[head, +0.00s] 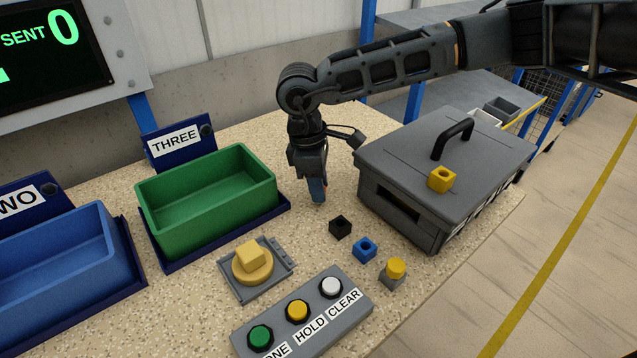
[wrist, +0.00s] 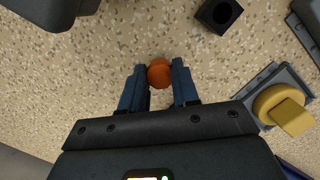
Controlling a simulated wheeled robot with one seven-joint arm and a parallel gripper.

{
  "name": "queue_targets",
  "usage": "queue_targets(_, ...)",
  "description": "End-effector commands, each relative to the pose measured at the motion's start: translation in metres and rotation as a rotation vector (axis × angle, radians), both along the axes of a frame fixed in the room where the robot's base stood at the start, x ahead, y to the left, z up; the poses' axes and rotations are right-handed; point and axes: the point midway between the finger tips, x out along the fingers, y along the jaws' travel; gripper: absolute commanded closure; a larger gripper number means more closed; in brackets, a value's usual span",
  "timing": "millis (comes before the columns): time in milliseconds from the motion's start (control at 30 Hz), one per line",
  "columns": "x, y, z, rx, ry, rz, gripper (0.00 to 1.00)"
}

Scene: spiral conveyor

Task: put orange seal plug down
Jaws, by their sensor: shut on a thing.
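The orange seal plug (wrist: 159,73) is round and shows in the wrist view between the blue fingertips of my gripper (wrist: 158,84). My gripper is shut on it. In the head view my gripper (head: 317,190) points down over the speckled table (head: 300,238), between the green bin and the grey box. The plug is mostly hidden by the fingers there. I cannot tell whether the plug touches the table.
The green bin (head: 205,205) stands left and the grey handled box (head: 395,200) right. A black block (head: 340,228), a blue block (head: 364,249) and a grey-yellow piece (head: 394,271) stand nearer. A yellow knob fixture (head: 253,266) and a button panel (head: 300,312) lie in front.

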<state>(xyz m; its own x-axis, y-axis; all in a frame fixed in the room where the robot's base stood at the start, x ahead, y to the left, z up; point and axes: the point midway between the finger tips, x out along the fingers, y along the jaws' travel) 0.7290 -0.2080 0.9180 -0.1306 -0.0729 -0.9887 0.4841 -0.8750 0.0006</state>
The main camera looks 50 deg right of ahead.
Motion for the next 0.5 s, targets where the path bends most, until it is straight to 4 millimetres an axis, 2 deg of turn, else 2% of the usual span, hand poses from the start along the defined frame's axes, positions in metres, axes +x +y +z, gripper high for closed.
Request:
queue_targets(67,0.0,0.0001,-0.0037,0.0,0.0,0.001,1.0)
queue_targets(100,0.0,0.0002,-0.0029,0.0,0.0,0.001,0.68)
queue_targets(333,0.0,0.0002,-0.0021,0.0,0.0,0.001,0.46)
queue_targets(500,-0.0001,0.0002,-0.0021,0.0,0.0,0.0,0.44)
